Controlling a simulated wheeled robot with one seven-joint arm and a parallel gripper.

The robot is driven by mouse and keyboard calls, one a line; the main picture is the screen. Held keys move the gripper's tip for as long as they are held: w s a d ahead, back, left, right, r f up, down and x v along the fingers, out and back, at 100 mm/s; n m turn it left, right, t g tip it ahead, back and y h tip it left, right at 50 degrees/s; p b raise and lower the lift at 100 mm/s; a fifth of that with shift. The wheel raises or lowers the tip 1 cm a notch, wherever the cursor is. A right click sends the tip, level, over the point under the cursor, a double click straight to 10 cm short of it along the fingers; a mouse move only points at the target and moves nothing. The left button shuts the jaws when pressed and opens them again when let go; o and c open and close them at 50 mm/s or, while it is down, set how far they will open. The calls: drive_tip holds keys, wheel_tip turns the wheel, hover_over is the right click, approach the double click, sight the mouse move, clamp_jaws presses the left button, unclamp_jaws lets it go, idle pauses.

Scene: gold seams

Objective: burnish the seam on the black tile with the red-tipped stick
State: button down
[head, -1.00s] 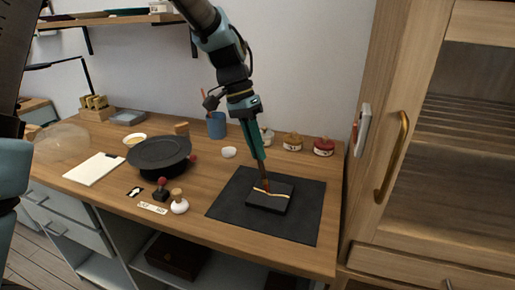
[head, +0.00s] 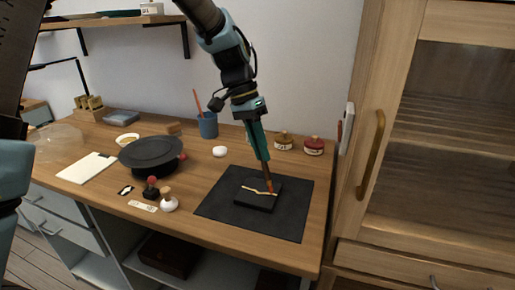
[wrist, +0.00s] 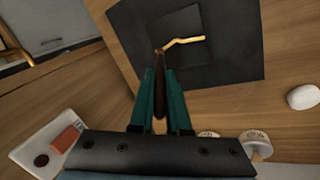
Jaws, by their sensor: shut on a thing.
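The black tile (head: 258,202) lies flat on a dark mat, with a jagged gold seam (head: 254,190) across its top. In the wrist view the tile (wrist: 183,22) and seam (wrist: 187,39) are at the top. My gripper (head: 263,159) is shut on a slim brown stick (head: 269,181) with a reddish lower end, pointing down. The wrist view shows the stick (wrist: 160,98) between my green fingers (wrist: 161,74). Its tip is at the seam's right end in the head view; I cannot tell whether it touches.
The dark mat (head: 218,205) leaves clear margin around the tile. A cabinet (head: 345,180) borders the right.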

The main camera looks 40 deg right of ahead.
wheel_tip(320, 180, up, 8)
drive_tip(key=s+d+p, duration=0.1)
drive_tip(key=s+p, duration=0.1)
drive_tip(key=p, duration=0.4)
drive_tip(key=shift+s+d+f+p, duration=0.15)
drive_tip(key=shift+s+d+p, duration=0.15)
drive_tip(key=shift+d+p, duration=0.05)
idle(1.1)
idle(0.3)
